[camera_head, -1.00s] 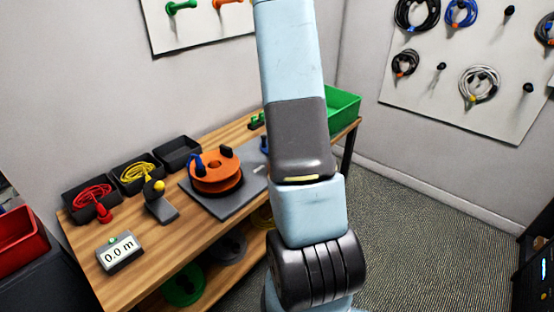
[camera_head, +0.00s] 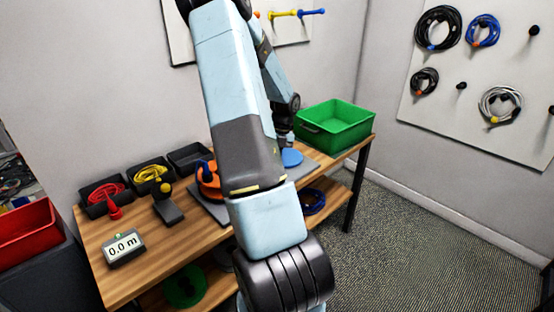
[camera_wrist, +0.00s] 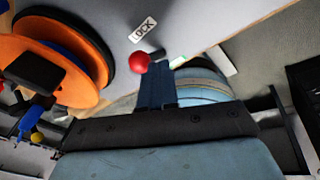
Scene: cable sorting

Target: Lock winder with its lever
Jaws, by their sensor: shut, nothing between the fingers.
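The orange winder (camera_head: 207,180) sits on a grey plate on the bench, partly hidden behind my arm in the head view. In the wrist view the winder (camera_wrist: 30,65) fills the left side, with a black knob on top. A red ball knob (camera_wrist: 138,62), seemingly the lever's, is near the middle, below a white LOCK label (camera_wrist: 143,29). My gripper (camera_wrist: 154,78) is shut and empty, its fingertips beside the red knob; I cannot tell whether they touch. In the head view my gripper (camera_head: 285,142) is low over the bench's far right part.
A green bin (camera_head: 335,125) stands at the bench's right end. Black trays with red cable (camera_head: 103,193) and yellow cable (camera_head: 150,173) line the back left. A 0.0 m display (camera_head: 123,248) stands at the front left. Coiled cables hang on the right wall board (camera_head: 480,90).

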